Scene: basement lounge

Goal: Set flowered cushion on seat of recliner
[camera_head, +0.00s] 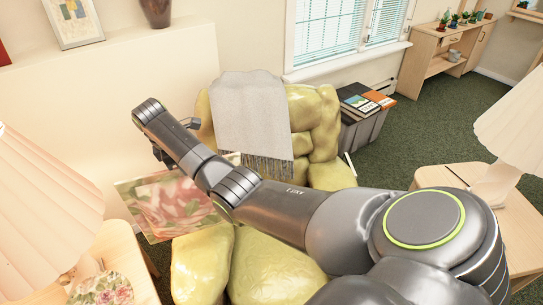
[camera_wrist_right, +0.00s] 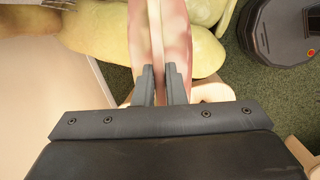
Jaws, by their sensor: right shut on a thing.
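The recliner (camera_head: 315,110) is yellow-green and puffy, with a grey fringed throw (camera_head: 250,110) over its back. My right arm crosses in front and hides much of its middle, including most of the seat. The flowered cushion (camera_head: 160,205), pink and green, is at the recliner's left side in the head view, partly behind my arm. In the right wrist view, my right gripper (camera_wrist_right: 164,78) is shut on the edge of the cushion (camera_wrist_right: 174,35), with yellow-green upholstery beyond it. I cannot tell whether the cushion touches the recliner. My left gripper is not in view.
A pale side table (camera_head: 125,250) with a pleated lamp (camera_head: 45,205) and a small floral item (camera_head: 100,290) stands at left. Another table (camera_head: 430,180) with a lamp (camera_head: 515,115) stands at right. Books (camera_head: 365,97) lie on a grey box behind the recliner. Green carpet is open at back right.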

